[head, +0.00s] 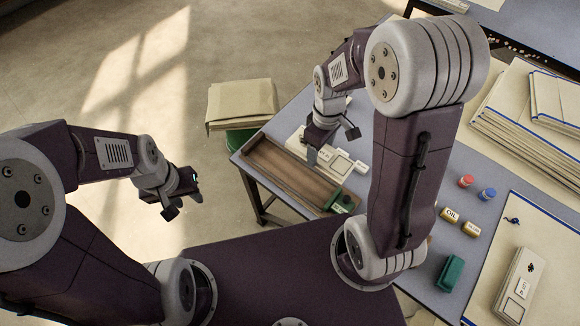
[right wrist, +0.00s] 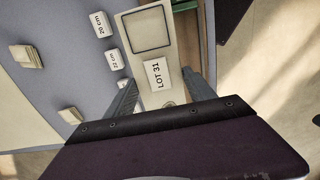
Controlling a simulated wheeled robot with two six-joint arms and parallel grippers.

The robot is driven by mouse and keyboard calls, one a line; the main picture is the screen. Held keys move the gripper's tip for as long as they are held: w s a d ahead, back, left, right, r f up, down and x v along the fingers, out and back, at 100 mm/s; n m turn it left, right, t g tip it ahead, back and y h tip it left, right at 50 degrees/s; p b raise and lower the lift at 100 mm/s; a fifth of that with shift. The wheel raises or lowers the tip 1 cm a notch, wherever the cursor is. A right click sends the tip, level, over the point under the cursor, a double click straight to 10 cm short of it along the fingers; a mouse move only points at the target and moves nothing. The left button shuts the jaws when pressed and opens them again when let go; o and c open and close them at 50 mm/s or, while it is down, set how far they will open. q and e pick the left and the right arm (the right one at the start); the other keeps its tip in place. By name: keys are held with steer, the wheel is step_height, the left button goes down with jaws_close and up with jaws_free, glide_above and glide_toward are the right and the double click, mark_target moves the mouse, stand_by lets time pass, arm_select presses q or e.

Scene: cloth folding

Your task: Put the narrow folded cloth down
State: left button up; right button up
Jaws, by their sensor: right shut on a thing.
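The narrow folded cloth is a cream strip (head: 340,165) with a dark square outline. It lies between the fingers of my right gripper (head: 332,147), at the far end of the table by a brown wooden tray. In the right wrist view the cloth (right wrist: 148,52) shows a "LOT 31" label, with the right gripper's fingers (right wrist: 160,92) on either side. The right gripper is shut on it. I cannot tell whether the cloth touches the table. My left gripper (head: 184,206) is open and empty, over the floor left of the table.
The brown tray (head: 258,172) has a green item (head: 342,204) at its right end. A similar cream piece (head: 522,285) lies at the lower right. Red (head: 465,181) and blue (head: 487,194) jars, yellow tins, a green block (head: 449,273) and stacked cloths (head: 520,130) occupy the table's right side.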

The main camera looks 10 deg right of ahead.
steer(key=a+f, duration=0.1)
steer(key=a, duration=0.1)
steer(key=w+a+f, duration=0.1)
steer(key=a+f, duration=0.1)
steer(key=a, duration=0.1)
steer(key=a+f, duration=0.1)
steer(key=a, duration=0.1)
steer(key=shift+w+a+f+b, duration=0.35)
steer(key=shift+w+f+b, duration=0.05)
steer(key=shift+f+b, duration=0.45)
steer(key=shift+f, duration=1.55)
steer(key=shift+f, duration=0.15)
steer(key=o, duration=1.6)
